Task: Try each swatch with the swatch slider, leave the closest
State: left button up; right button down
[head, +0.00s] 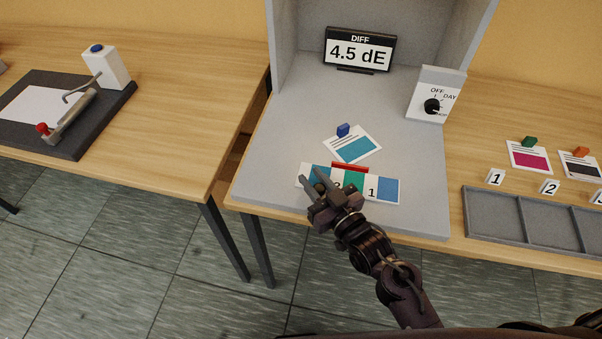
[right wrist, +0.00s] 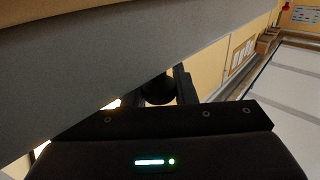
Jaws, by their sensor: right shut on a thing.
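The swatch slider (head: 388,188) is a white strip with numbered blue, green and teal patches, lying on the grey booth floor. A red bar (head: 350,167) sits at its upper edge, beside a card (head: 353,148) with a teal print and a blue clip (head: 343,130). My right gripper (head: 314,181) is over the slider's left part and is shut on a dark round knob, which shows in the right wrist view (right wrist: 157,90). The gripper hides part of the strip and a number. My left gripper is out of view.
The grey booth (head: 300,105) has side walls and a dial box (head: 436,94) at right. Further right are a grey tray (head: 505,214) with numbered compartments and cards with a green clip (head: 529,141) and an orange clip (head: 581,152). A press (head: 60,122) stands on the left table.

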jog(key=c, duration=1.2)
grip_release()
jog(key=shift+s+d+f, duration=0.1)
jog(key=shift+s+d, duration=0.05)
jog(key=shift+s, duration=0.25)
jog(key=b+v, duration=0.1)
jog(key=v, duration=0.6)
jog(key=shift+b, duration=0.3)
